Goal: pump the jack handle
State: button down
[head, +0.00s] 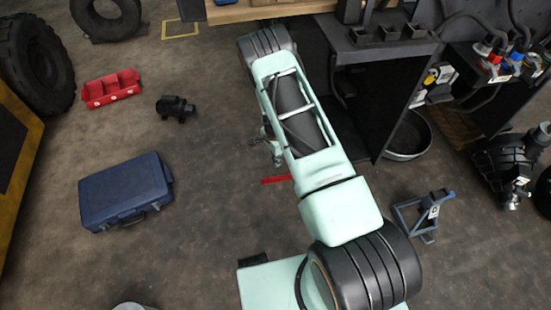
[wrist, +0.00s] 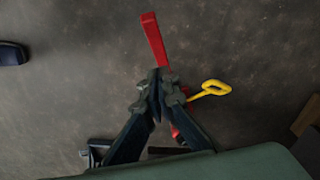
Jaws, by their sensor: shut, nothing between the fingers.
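The red jack handle (wrist: 155,40) reaches up the wrist view as a flat bar, from my fingertips toward the top. In the head view, a short red piece of it (head: 275,180) shows beside my mint-green arm, which covers the rest. My gripper (wrist: 157,85) is shut and empty, its tips at or over the handle's lower end. I cannot tell whether they touch it. A little red (wrist: 177,133) shows behind the right finger. The jack's body is mostly hidden by the gripper. A yellow loop handle (wrist: 212,90) sticks out to the right of the fingers.
A blue case (head: 125,190), a red tray (head: 111,88) and a small black part (head: 177,107) lie on the floor at left. A blue-grey stand (head: 427,213) and a dark bench (head: 375,70) are at right. Floor between case and handle is clear.

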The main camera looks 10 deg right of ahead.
aim_at(272, 179)
jog(key=f, duration=0.4)
jog(key=a+f+b, duration=0.1)
jog(key=f, duration=0.1)
jog(key=shift+s+f, duration=0.2)
jog(key=shift+s, duration=0.05)
jog(key=shift+s+a+f, duration=0.15)
jog(key=shift+a+f, duration=0.3)
jog(key=shift+f, duration=0.15)
jog(key=shift+f+b, duration=0.1)
jog(key=shift+b, duration=0.2)
